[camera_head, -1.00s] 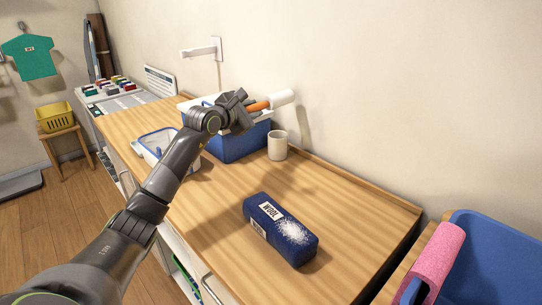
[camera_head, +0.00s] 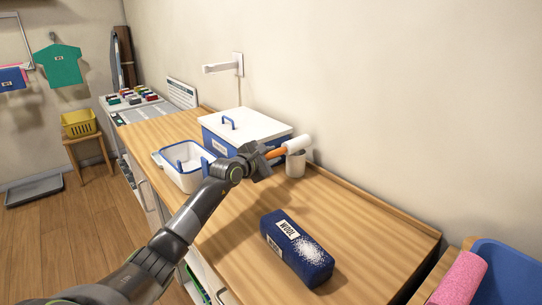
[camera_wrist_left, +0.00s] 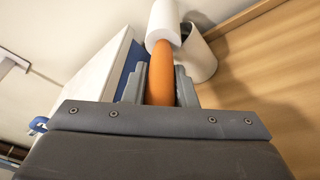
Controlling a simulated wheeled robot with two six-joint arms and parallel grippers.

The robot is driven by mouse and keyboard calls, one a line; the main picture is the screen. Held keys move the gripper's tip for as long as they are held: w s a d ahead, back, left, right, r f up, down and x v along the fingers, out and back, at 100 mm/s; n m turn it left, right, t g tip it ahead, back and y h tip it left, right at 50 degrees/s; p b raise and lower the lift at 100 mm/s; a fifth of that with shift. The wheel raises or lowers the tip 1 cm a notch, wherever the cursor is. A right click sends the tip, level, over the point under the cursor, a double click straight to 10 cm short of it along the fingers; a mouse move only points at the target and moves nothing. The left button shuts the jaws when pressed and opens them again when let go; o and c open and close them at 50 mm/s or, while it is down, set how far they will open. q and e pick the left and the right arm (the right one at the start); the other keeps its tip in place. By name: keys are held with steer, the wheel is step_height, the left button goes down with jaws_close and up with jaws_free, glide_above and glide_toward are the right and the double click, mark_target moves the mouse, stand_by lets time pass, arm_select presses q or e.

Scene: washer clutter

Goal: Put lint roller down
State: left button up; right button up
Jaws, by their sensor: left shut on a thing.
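The lint roller has a white roll (camera_head: 296,144) and an orange handle (camera_head: 275,153). My left gripper (camera_head: 266,158) is shut on the orange handle and holds the roller above the counter. In the left wrist view the orange handle (camera_wrist_left: 160,75) runs between the two fingers (camera_wrist_left: 160,88), with the white roll (camera_wrist_left: 163,22) pointing away from me. The roll is in front of and partly over a white cup (camera_head: 296,166) in the head view. Its height over the cup is hard to tell. My right gripper is not in view.
A blue box with a white lid (camera_head: 248,131) stands just behind the gripper. A white open basket (camera_head: 184,181) is left of it. A dark blue wool package (camera_head: 296,247) lies on the wooden counter (camera_head: 365,225). The counter right of the cup is clear.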

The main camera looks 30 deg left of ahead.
arm_select(q)
steer(key=shift+f, duration=0.2)
steer(key=o, duration=0.9)
steer(key=shift+r, duration=0.25)
steer(key=s+a+r, duration=0.1)
steer(key=s+r, duration=0.1)
steer(key=s, duration=0.9)
steer(key=shift+s, duration=0.4)
